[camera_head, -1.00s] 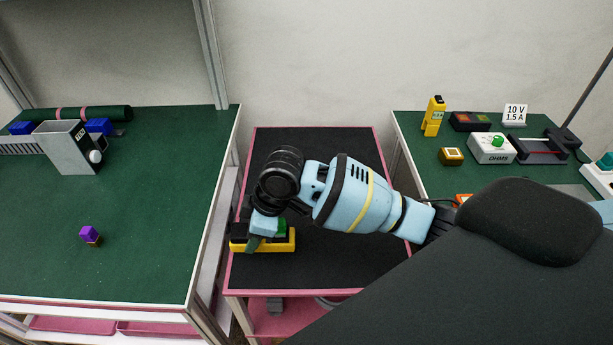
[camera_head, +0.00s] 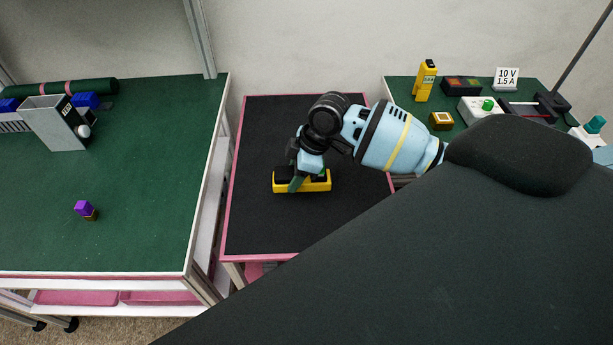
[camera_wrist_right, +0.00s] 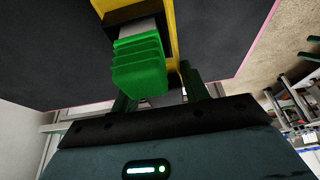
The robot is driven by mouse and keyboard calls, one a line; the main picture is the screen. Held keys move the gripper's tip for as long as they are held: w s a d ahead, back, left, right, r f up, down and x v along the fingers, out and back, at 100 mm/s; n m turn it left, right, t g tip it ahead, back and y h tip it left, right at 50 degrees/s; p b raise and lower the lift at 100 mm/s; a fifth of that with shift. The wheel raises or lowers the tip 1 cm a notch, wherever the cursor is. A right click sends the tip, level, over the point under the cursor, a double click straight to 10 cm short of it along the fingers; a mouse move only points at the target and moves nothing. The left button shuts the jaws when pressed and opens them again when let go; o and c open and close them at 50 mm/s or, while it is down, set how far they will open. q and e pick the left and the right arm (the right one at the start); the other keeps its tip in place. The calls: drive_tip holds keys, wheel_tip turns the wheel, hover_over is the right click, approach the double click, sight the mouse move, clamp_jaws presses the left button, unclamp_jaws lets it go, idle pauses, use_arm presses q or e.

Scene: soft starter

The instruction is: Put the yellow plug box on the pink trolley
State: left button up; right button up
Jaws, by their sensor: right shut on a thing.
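The yellow plug box (camera_head: 318,186) is at the middle of the pink trolley (camera_head: 262,222), over its black top. My right gripper (camera_head: 300,180) is shut on the box from above; I cannot tell whether the box touches the top. In the right wrist view the yellow box (camera_wrist_right: 172,30) with a green ribbed part (camera_wrist_right: 140,68) shows in front of my right gripper (camera_wrist_right: 160,95), whose fingers are partly hidden. The trolley's dark top and pink edge (camera_wrist_right: 257,45) lie behind it. My left gripper is not in view.
A green bench (camera_head: 150,170) on the left holds a small purple block (camera_head: 84,208) and a grey metal holder (camera_head: 55,122). Another green bench at the right carries a yellow meter (camera_head: 425,80) and several devices. The trolley's left and front areas are clear.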

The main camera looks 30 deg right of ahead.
drive_tip(key=shift+d, duration=0.9)
drive_tip(key=shift+d, duration=0.1)
drive_tip(key=shift+d+f, duration=0.1)
drive_tip(key=shift+d, duration=0.2)
drive_tip(key=shift+d+f, duration=0.15)
drive_tip(key=shift+f, duration=0.65)
drive_tip(key=shift+d+f, duration=0.1)
drive_tip(key=shift+f, duration=0.65)
drive_tip(key=shift+w+f, duration=0.1)
drive_tip(key=shift+f, duration=0.1)
drive_tip(key=shift+f, duration=0.15)
drive_tip(key=o, duration=1.1)
